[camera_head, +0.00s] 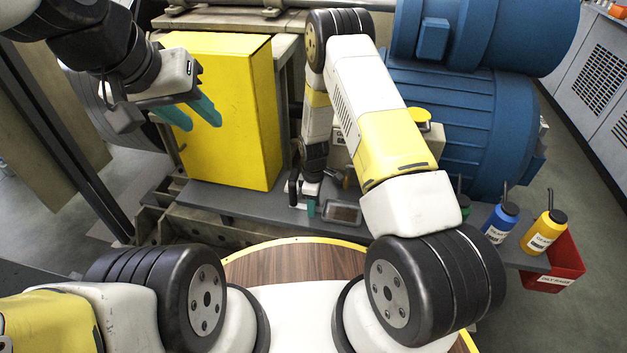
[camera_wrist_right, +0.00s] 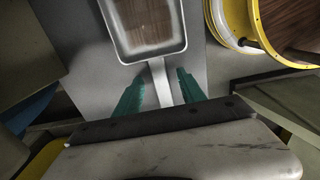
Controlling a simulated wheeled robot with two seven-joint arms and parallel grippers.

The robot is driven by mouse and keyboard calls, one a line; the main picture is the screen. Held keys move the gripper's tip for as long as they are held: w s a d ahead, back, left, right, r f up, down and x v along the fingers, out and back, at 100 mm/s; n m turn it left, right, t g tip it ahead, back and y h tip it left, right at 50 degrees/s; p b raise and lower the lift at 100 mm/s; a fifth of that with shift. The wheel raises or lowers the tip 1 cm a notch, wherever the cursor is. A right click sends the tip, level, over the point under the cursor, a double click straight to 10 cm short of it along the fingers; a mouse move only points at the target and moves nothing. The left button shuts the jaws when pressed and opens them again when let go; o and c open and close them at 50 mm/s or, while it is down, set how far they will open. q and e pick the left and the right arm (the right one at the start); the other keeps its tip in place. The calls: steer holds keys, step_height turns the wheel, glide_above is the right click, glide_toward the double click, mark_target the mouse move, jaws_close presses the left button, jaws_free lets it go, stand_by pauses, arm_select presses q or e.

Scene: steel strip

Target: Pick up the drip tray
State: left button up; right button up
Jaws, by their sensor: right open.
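The drip tray (camera_head: 342,212) is a small shallow grey tray with a pale rim, lying on the grey shelf (camera_head: 240,205). In the right wrist view the tray's rim (camera_wrist_right: 152,53) is at the top, and its straight pale handle (camera_wrist_right: 161,85) runs down between my fingers. My right gripper (camera_head: 302,206) is just left of the tray in the head view. Its teal fingers are open (camera_wrist_right: 160,92), one on each side of the handle, with gaps visible. My left gripper (camera_head: 190,114) is open and empty, in front of the yellow box (camera_head: 225,100).
A large blue motor (camera_head: 450,120) stands behind and right of the tray. Bottles, one blue (camera_head: 500,222) and one yellow (camera_head: 543,232), stand at the shelf's right end, near a red bin (camera_head: 555,268). A yellow-rimmed wooden round top (camera_head: 290,262) lies in front.

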jaws_close()
steer(key=shift+r, duration=0.2)
steer(key=shift+s+r, duration=0.1)
steer(key=shift+r, duration=0.15)
step_height(320, 180, up, 7)
steer(key=shift+a+f, duration=0.1)
steer(key=shift+f, duration=0.05)
steer(key=s+a, duration=0.3)
steer(key=s, duration=0.6)
steer(key=s+a, duration=0.3)
steer(key=s, duration=0.6)
steer(key=shift+s+f, duration=0.25)
steer(key=shift+s, duration=0.15)
